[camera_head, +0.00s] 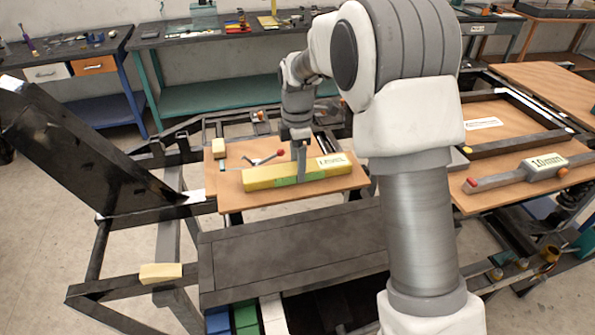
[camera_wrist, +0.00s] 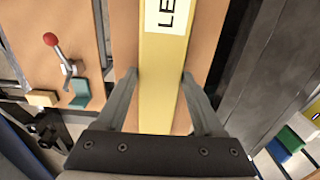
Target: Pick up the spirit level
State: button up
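The spirit level (camera_head: 262,180) is a long yellow bar with a green section at its middle. It lies on a brown board in the head view. In the wrist view the yellow bar (camera_wrist: 160,55) runs up the middle, with a white label reading "LE" near the top edge. My gripper (camera_head: 301,174) is down at the bar's middle. In the wrist view my gripper (camera_wrist: 160,78) is open, with one finger on each side of the bar. The fingertips are very close to its sides; I cannot tell if they touch.
A dark slanted panel (camera_head: 90,150) stands at left. A grey beam (camera_head: 290,250) crosses in front. Another board at right holds a torque-wrench-like tool labelled "10mm" (camera_head: 540,168).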

grip_shut()
jog(key=shift+r, duration=0.1)
